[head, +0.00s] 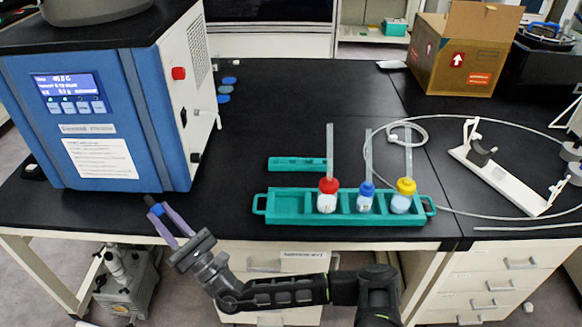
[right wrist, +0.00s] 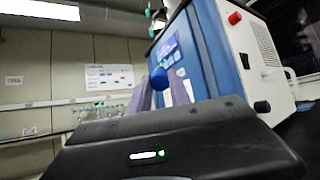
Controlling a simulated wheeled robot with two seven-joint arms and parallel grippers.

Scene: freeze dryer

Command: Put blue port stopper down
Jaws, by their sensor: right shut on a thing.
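My right gripper (head: 166,220) reaches in front of the freeze dryer (head: 98,110), near the table's front edge. Its two purple fingers are shut on the blue port stopper (head: 156,210), held at their tips. In the right wrist view the round blue end of the stopper (right wrist: 158,79) shows between the fingers, with the dryer's blue front (right wrist: 205,65) behind. The stopper's far end is too small to make out. My left gripper is not in view.
A teal rack (head: 285,219) holds flasks with red, blue and yellow caps to the right. The black table (head: 265,115) has free room behind the rack. A cardboard box (head: 455,55) and white stand (head: 510,185) are at right.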

